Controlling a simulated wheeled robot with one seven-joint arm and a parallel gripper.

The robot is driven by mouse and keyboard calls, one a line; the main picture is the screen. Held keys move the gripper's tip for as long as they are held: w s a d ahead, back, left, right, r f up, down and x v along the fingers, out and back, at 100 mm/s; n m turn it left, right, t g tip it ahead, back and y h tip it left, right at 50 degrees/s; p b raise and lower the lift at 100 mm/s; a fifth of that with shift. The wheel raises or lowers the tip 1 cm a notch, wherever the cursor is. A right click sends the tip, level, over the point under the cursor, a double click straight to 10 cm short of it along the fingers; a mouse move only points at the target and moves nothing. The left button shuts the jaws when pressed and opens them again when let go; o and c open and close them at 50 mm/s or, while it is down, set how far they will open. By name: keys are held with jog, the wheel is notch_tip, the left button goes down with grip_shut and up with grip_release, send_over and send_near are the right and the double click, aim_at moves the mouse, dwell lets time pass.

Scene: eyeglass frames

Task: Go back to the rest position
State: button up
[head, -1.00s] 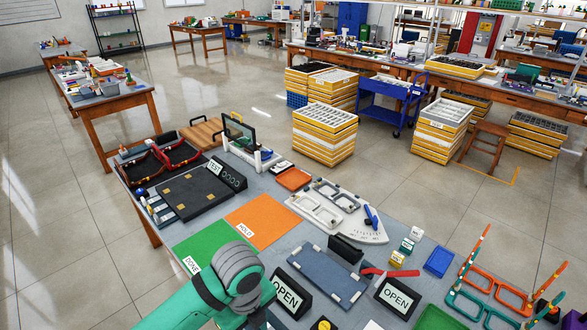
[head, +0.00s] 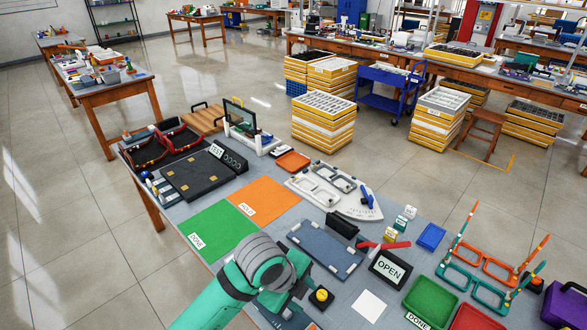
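My green and grey arm reaches in from the bottom of the head view. My gripper (head: 287,302) is at its end, low over the near edge of the workbench (head: 345,275). Its fingers are mostly hidden behind the wrist, so I cannot see whether they are open or hold anything. A teal eyeglass frame (head: 473,288) and an orange one (head: 487,262) stand on the right of the bench, temples pointing up. A dark red frame (head: 157,151) is in the black tray at the far left.
Close to the gripper are a yellow button (head: 321,296), a blue-grey board (head: 324,250) and an OPEN sign (head: 389,267). A green tray (head: 430,301) and a red tray (head: 474,318) are at the lower right. Green (head: 216,231) and orange (head: 263,203) mats lie left of centre.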

jog(key=w+d+r+n+t+h, duration=0.35)
jog(key=d+r+n+t, duration=0.2)
jog(key=d, duration=0.35)
jog(key=w+d+r+n+t+h, duration=0.35)
jog(key=d+r+n+h, duration=0.2)
jog(key=d, duration=0.35)
jog(key=s+a+f+n+t+y, duration=0.2)
jog(key=s+a+f+n+y, duration=0.3)
jog(key=s+f+n, duration=0.25)
jog(key=s+a+f+n+t+y, duration=0.3)
jog(key=s+a+f+n+y, duration=0.25)
jog(key=s+f+n, duration=0.2)
jog(key=s+a+f, duration=0.1)
jog(key=s+a, duration=0.2)
jog(key=s, duration=0.4)
jog(key=s+a+f+y, duration=0.1)
jog(key=s+a, duration=0.2)
jog(key=s, duration=0.4)
jog(key=s+a+f+g+y, duration=0.1)
jog(key=s+a, duration=0.2)
jog(key=s, duration=0.4)
jog(key=shift+s+a, duration=0.15)
jog(key=shift+a, duration=0.25)
